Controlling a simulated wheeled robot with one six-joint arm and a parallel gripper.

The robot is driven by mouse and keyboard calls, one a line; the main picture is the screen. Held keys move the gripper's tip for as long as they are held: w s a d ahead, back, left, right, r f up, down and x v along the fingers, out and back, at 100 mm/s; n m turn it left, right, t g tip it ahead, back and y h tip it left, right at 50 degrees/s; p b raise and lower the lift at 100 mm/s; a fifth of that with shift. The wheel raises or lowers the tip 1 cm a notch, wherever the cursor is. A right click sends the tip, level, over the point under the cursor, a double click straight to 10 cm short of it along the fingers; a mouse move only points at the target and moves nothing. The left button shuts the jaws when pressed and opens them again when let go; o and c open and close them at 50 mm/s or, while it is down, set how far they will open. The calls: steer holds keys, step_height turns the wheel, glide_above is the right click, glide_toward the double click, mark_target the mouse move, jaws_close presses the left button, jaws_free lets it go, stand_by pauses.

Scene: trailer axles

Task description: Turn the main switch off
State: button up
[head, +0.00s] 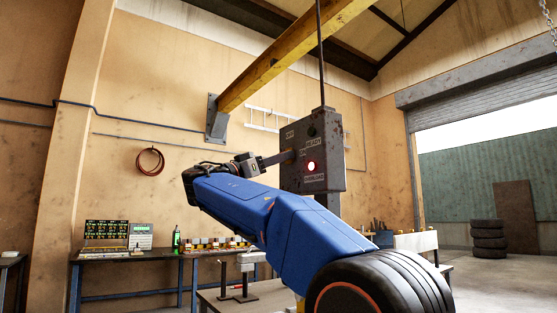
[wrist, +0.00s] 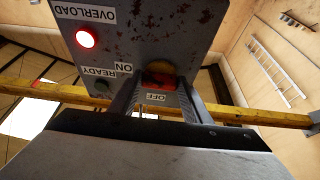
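The main switch sits on the face of a grey, rust-spotted control box (head: 322,150). In the wrist view the box (wrist: 185,30) appears upside down, and the switch shows a red handle (wrist: 158,81) and a yellowish part (wrist: 159,69) beside the ON label (wrist: 122,68) and OFF label (wrist: 155,97). Which setting the handle points to is unclear. My gripper (wrist: 161,82) has its fingers apart, one on each side of the red handle; contact cannot be made out. In the head view my gripper (head: 281,158) reaches the box's left part, and the switch is hidden.
A red overload lamp (head: 311,167) is lit on the box; the green ready lamp (wrist: 102,87) looks dark. A yellow beam (head: 290,55) runs above. A workbench (head: 150,257) stands along the wall; a tyre (head: 380,285) is in front, stacked tyres (head: 488,240) at right.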

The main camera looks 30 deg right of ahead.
steer(key=shift+n, duration=0.3)
steer(key=shift+s+r+n+t+y, duration=0.2)
steer(key=shift+n+t+y, duration=0.9)
steer(key=shift+n, duration=2.5)
steer(key=shift+s+r+n+t+y, duration=0.15)
steer(key=shift+n+t+y, duration=0.9)
steer(key=shift+n, duration=2.55)
steer(key=shift+s+r+n+t+y, duration=0.2)
steer(key=shift+n+t+y, duration=0.9)
steer(key=shift+n, duration=2.5)
steer(key=o, duration=1)
steer(key=shift+o, duration=0.2)
